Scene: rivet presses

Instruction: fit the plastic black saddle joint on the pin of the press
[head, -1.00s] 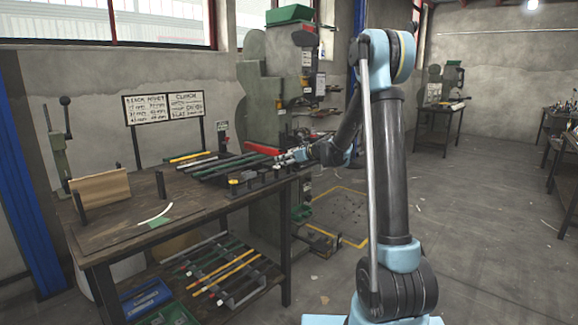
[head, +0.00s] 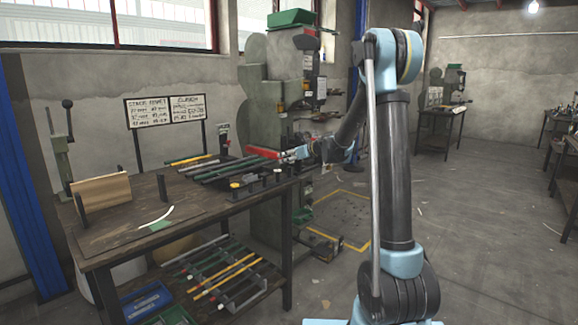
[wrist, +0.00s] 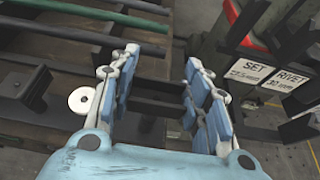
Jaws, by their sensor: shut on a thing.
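My gripper (head: 296,154) is at the right back end of the workbench, in front of the big grey-green press (head: 258,110). In the wrist view my gripper (wrist: 160,80) has its two blue-padded fingers some way apart, closed on a dark piece, the black saddle joint (wrist: 158,88), which spans between them. Its shape is hard to make out against the dark background. The pin of the press cannot be made out in either view.
The workbench (head: 120,232) carries several dark, green and yellow rods (head: 225,168) close to my gripper. Open floor (head: 475,220) lies right of my arm.

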